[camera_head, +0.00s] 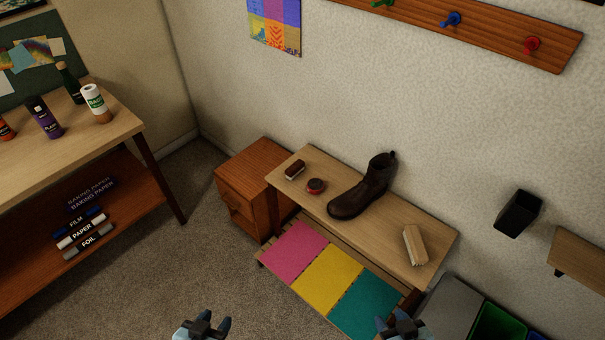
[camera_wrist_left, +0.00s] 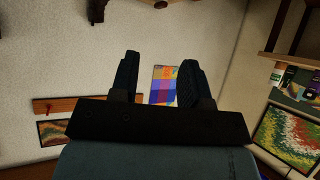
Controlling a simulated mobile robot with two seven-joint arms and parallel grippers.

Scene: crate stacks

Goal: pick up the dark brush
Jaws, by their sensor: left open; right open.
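The dark brush (camera_head: 295,169) lies at the left end of a low wooden bench (camera_head: 384,225) in the head view. It is small, with a dark top and a paler lower side. A round red and dark tin (camera_head: 316,186) and a dark brown boot (camera_head: 363,187) are to its right on the bench. My right gripper (camera_head: 401,326) is open, apart from the bench things.
A wooden drawer cabinet (camera_head: 240,192) stands left of the bench. Pink, yellow and teal panels (camera_head: 330,277) lie below the bench top. A shelved table (camera_head: 130,122) with bottles is at left. Bins (camera_head: 498,322) stand at lower right. Carpet (camera_head: 150,270) is clear at lower left.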

